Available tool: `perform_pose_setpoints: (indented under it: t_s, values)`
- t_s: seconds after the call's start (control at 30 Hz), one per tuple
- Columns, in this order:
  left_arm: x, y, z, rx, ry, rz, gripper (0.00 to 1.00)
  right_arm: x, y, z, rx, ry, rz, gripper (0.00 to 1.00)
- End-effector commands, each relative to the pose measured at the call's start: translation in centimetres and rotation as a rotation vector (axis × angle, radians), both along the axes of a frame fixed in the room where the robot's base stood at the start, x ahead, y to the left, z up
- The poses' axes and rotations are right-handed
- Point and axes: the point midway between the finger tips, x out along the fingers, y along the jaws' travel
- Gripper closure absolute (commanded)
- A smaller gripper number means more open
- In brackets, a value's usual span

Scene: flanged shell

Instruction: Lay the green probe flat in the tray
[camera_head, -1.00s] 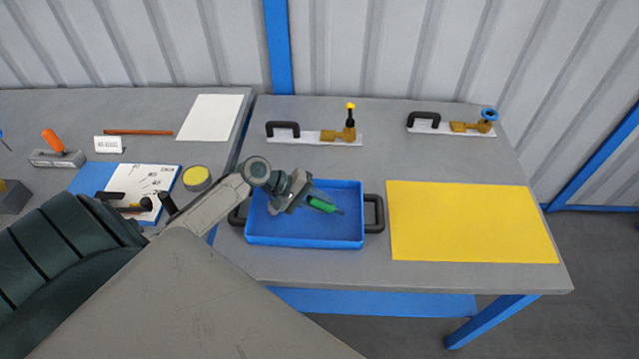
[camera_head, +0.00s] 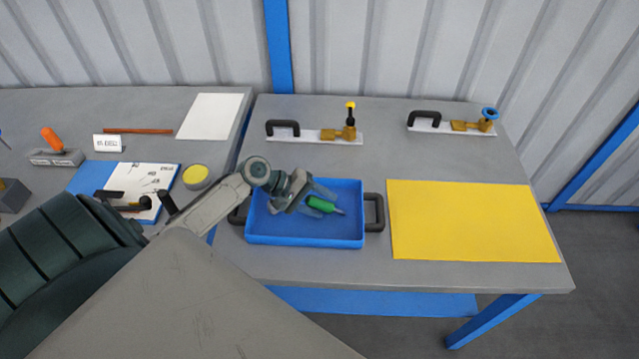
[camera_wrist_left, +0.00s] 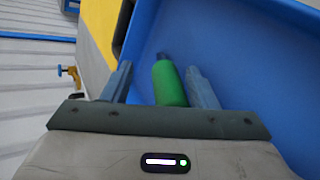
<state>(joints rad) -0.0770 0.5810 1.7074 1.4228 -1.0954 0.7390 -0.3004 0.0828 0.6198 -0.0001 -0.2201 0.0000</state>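The green probe (camera_head: 321,204) is in the blue tray (camera_head: 305,242), its thin grey tip pointing right. It looks to lie on the tray floor, though I cannot tell whether it touches along its whole length. My left gripper (camera_head: 318,197) is low over the tray with its fingers spread around the probe. In the left wrist view the green handle (camera_wrist_left: 169,84) lies between the two fingers (camera_wrist_left: 158,70), with a clear gap at the left finger. The handle's rear end is hidden by the gripper. My right gripper is out of view.
The tray has black side handles; the right one (camera_head: 374,213) is beside a yellow mat (camera_head: 470,222). Two valve fittings on white plates (camera_head: 310,137) (camera_head: 455,128) stand behind. A yellow-topped round tin (camera_head: 196,176) is left of the tray.

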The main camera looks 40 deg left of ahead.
Motion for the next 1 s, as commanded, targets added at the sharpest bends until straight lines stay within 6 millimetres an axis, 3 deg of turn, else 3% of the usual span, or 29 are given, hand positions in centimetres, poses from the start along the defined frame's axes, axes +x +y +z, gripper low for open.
perform_pose_setpoints:
  t_s: [0.37,1.0]
  values:
    - [-0.8,1.4,0.8,0.005,0.000,-0.001,0.47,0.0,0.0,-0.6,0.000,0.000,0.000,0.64]
    - [-4.3,6.9,5.5,0.003,0.002,-0.002,0.47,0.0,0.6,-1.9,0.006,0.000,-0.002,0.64]
